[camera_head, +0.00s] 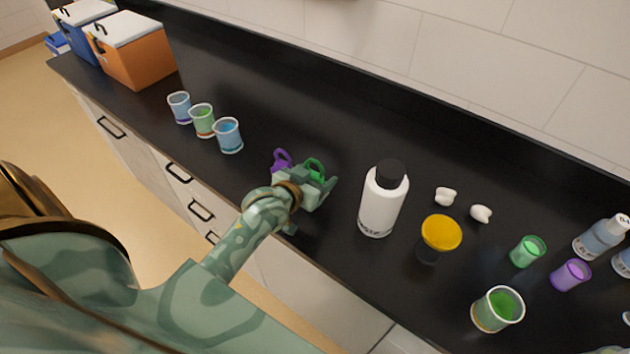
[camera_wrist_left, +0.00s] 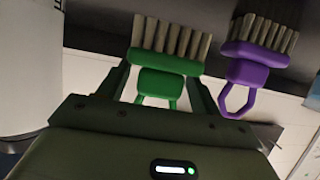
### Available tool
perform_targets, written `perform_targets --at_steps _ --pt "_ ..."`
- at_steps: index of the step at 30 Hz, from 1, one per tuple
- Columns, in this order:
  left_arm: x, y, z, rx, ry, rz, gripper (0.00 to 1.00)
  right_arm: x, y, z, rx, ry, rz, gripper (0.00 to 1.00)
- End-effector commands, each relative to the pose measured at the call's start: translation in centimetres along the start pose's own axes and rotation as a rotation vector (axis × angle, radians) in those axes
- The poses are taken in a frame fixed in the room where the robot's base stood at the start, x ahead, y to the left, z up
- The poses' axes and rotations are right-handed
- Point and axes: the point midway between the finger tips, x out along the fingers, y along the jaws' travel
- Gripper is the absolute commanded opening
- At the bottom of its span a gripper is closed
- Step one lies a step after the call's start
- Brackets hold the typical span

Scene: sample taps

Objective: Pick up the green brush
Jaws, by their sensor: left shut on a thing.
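The green brush (camera_wrist_left: 168,62) is between the fingers of my left gripper (camera_wrist_left: 158,88) in the left wrist view, its pale bristles turned up in that picture. In the head view the green brush (camera_head: 315,167) shows as a green loop behind my left gripper (camera_head: 318,186), which hides most of it. The left gripper is shut on the green brush. I cannot tell whether the bristles touch the counter. A purple brush (camera_wrist_left: 256,56) is beside it, apart from the fingers; it also shows in the head view (camera_head: 281,160). My right gripper is not in view.
A white bottle (camera_head: 383,203) with a black cap stands right of the gripper on the black counter (camera_head: 330,120). A yellow-lidded jar (camera_head: 441,233) and several cups stand further right. Three cups (camera_head: 203,121) stand to the left. The counter behind the gripper is clear.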

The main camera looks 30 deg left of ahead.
Motion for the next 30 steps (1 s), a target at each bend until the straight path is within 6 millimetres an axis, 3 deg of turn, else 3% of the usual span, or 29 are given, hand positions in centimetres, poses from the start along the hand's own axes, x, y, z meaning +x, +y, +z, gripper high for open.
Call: perform_targets --at_steps 7,9,11,12,15,21,25,30 --pt "-6.5 -2.7 -4.3 0.006 0.001 -0.001 0.42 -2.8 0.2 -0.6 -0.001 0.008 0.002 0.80" --pt "-8.4 -3.8 -4.2 0.006 -0.003 -0.001 0.42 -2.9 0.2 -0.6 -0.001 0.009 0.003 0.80" --pt "-9.9 -4.6 -4.2 0.006 -0.004 -0.001 0.18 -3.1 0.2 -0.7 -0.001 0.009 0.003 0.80" --pt "-10.8 -5.0 -4.3 0.006 -0.004 0.000 0.11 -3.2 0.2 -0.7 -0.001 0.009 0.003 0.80" --pt "-12.6 -6.1 -4.4 0.003 -0.002 0.000 0.12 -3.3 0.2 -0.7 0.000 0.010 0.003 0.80" --pt "-14.6 -7.2 -4.5 0.001 -0.001 0.000 0.12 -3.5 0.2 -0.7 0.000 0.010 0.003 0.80" --pt "-14.8 -7.3 -4.5 -0.001 0.000 -0.002 0.12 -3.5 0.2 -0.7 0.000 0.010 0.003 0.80" --pt "-15.1 -7.5 -2.6 -0.009 -0.003 -0.016 0.12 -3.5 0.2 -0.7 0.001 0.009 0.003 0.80"
